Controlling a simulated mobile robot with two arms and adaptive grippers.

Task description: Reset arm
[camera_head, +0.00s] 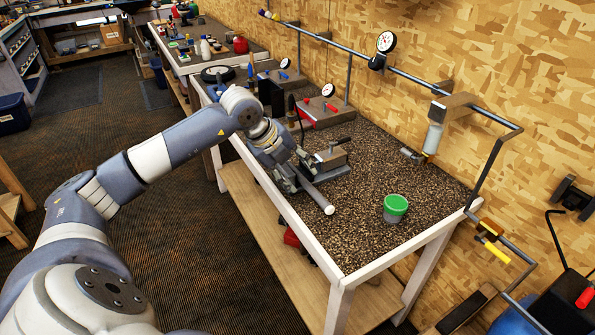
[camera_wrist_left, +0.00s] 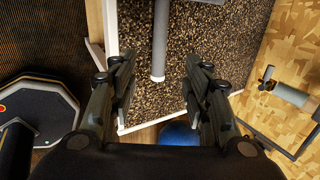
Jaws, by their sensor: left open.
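My left gripper (camera_head: 296,176) is at the long edge of the speckled-top workbench (camera_head: 370,207), beside a small vise (camera_head: 331,160). A grey bar with a pale round end (camera_head: 318,197) projects from near the vise and gripper over the bench top. In the left wrist view, my left gripper (camera_wrist_left: 163,82) has its two dark fingers spread wide. The grey bar (camera_wrist_left: 160,38) shows in the gap ahead of the fingers, and neither finger touches it there. My right gripper is in neither view.
A green-lidded tub (camera_head: 395,208) stands near the bench's front end. Gauges (camera_head: 386,42) and a pipe rail line the wall. A white-bodied tool (camera_head: 435,130) hangs above the bench's right side. The floor (camera_head: 180,215) left of the bench is open.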

